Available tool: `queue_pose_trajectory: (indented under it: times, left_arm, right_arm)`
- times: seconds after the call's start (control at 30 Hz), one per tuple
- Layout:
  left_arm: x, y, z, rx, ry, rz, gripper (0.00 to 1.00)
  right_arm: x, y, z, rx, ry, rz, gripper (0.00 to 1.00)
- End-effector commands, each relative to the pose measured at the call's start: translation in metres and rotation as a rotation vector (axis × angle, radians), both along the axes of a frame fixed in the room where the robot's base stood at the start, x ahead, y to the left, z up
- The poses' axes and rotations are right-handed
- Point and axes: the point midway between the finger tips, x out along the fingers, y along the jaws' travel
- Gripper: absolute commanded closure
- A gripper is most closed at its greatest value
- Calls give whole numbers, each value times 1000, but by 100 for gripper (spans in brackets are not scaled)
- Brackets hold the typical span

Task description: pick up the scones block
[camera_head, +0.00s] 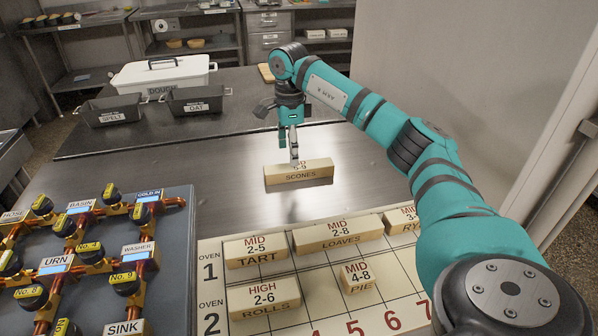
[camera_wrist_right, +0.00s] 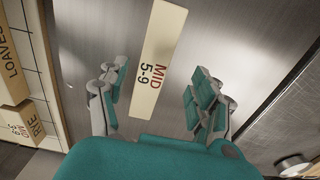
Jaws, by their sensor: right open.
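The scones block (camera_head: 310,175) is a long pale wooden block lying on the steel counter, behind the numbered oven board. Its front reads SCONES and its top reads MID 5-9. My right gripper (camera_head: 289,158) points down at the block, its fingers in front of part of the block's top in the head view. In the right wrist view the fingers of the gripper (camera_wrist_right: 160,90) are spread, with the block (camera_wrist_right: 158,60) showing in the gap between them. Whether a finger touches it I cannot tell. My left gripper is not in view.
The oven board (camera_head: 215,262) holds several labelled blocks, such as loaves (camera_head: 338,234) and tart (camera_head: 255,251). A panel of valves and pipes (camera_head: 175,260) stands at left. Dark bins (camera_head: 113,112) and a white dough tub (camera_head: 163,74) stand behind. The counter left of the block is clear.

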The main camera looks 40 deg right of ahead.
Motion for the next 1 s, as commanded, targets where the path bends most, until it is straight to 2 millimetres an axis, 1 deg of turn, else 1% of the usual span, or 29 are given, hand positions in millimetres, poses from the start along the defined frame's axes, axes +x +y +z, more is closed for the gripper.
queue_pose_trajectory:
  times: [0.17, 0.3, 0.4, 0.5, 0.7, 0.77, 1.0]
  left_arm:
    - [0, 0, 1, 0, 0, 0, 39]
    - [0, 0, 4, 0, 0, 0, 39]
    - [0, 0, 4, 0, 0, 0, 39]
    - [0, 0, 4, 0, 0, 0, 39]
    - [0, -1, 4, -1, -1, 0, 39]
    - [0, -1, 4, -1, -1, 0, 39]
    - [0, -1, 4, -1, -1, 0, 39]
  right_arm:
    - [-2, 3, -15, 0, 2, 2, 35]
    - [-5, 9, -37, 1, 3, 1, 35]
    - [-5, 8, -48, 1, 2, 0, 35]
    - [-4, 8, -54, 1, 0, 1, 35]
    - [-4, 8, -54, 0, -1, 1, 35]
    - [-4, 8, -54, 0, -1, 1, 41]
    - [-4, 8, -54, 0, -1, 1, 73]
